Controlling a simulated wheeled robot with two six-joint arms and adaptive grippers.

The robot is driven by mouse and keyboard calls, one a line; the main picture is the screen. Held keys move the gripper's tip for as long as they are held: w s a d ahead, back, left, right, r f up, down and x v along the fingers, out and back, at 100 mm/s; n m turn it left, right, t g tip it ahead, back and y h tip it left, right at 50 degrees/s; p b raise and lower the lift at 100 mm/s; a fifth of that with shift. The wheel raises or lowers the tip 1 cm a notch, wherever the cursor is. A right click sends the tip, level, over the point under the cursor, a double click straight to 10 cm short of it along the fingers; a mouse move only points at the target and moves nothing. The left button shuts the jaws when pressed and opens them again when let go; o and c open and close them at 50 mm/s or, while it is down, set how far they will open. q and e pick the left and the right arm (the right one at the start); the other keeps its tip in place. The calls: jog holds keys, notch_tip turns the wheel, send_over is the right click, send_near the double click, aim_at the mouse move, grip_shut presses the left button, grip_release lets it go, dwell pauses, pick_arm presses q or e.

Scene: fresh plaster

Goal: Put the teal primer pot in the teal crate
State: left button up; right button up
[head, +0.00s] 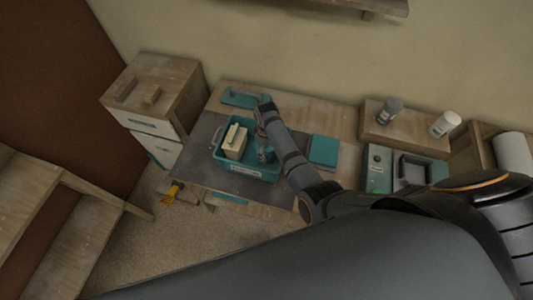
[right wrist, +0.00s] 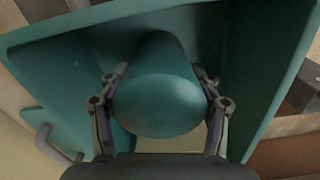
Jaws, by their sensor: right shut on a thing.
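The teal crate (head: 247,172) stands on the dark mat of the workbench, with a pale label on its front side. The teal primer pot (head: 266,155) shows partly in the head view, within the crate's outline at its right side. In the right wrist view the pot (right wrist: 160,90) is between both fingers, with teal crate walls (right wrist: 275,50) around it. My right gripper (right wrist: 160,100) is shut on the pot. Whether the pot touches the crate floor is hidden. My left gripper is in neither view.
A cream block-shaped container (head: 235,142) is in the crate's left part. A teal flat item (head: 323,151) lies right of the crate. A grey can (head: 390,111) and a white roll-like can (head: 445,124) stand on a wooden box. A wooden cabinet (head: 155,90) stands left.

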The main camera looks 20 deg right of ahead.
jog(key=shift+f, duration=0.2)
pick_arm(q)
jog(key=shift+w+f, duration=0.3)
pick_arm(e)
jog(key=shift+f, duration=0.1)
jog(key=o, duration=1.6)
notch_tip(320, 180, up, 8)
jog(key=p, duration=0.8)
jog(key=shift+p, duration=0.3)
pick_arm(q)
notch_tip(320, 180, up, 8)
pick_arm(e)
jog(key=shift+r, duration=2.05)
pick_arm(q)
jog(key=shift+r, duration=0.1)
